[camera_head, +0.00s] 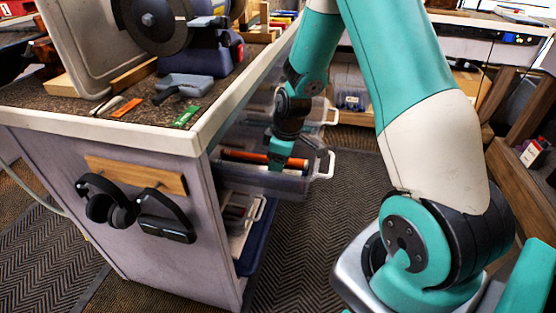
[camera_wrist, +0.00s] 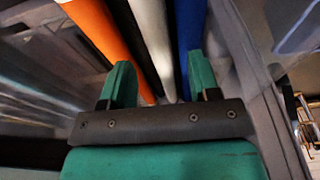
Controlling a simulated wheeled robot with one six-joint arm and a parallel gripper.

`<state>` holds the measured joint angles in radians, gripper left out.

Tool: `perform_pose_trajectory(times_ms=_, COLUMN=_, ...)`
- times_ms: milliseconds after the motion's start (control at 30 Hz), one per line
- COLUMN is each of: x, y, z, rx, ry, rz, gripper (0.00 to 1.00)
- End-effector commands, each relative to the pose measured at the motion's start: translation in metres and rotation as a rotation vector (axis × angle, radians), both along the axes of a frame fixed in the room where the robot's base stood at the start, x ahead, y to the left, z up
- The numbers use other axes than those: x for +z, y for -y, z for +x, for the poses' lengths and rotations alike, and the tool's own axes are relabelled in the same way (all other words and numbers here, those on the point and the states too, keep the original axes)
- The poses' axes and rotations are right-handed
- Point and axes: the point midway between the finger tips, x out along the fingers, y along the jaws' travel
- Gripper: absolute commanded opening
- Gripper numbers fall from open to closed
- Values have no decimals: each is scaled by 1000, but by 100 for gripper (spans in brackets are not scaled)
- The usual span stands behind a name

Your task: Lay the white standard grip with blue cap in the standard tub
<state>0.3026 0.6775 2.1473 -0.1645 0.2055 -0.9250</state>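My gripper (camera_head: 280,152) reaches down into a clear tub (camera_head: 290,184) on the side of the bench. In the wrist view, my gripper (camera_wrist: 157,80) has its two green fingers apart. A white grip (camera_wrist: 153,40) runs lengthwise ahead of the gap between them, with a dark grip (camera_wrist: 127,35) beside it on the left. Its ends are out of view, so I cannot see a blue cap. A blue grip (camera_wrist: 190,30) lies behind the right finger, and an orange grip (camera_wrist: 98,32) lies to the left; orange also shows in the head view (camera_head: 243,157). No label shows which tub is the standard one.
Another clear tub (camera_head: 326,117) with a handle sits just behind. The bench top (camera_head: 60,105) and its edge stand close on the left. Headphones (camera_head: 110,205) hang on the bench end. Patterned floor mats (camera_head: 345,185) are clear beside the tubs.

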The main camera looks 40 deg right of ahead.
Motion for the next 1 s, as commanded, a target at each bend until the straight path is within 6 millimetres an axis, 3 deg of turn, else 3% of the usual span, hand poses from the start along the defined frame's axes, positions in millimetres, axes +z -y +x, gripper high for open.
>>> perform_pose_trajectory(times_ms=367, x=8, y=1, z=-1, rx=0, ry=2, rz=-1, gripper=56)
perform_pose_trajectory(times_ms=467, x=24, y=3, z=-3, rx=-2, ry=3, rz=-1, gripper=56)
perform_pose_trajectory(times_ms=800, x=109, y=14, z=-16, rx=-2, ry=5, rz=-2, gripper=56)
perform_pose_trajectory(times_ms=1000, x=149, y=19, z=-22, rx=-1, ry=4, rz=-2, gripper=56)
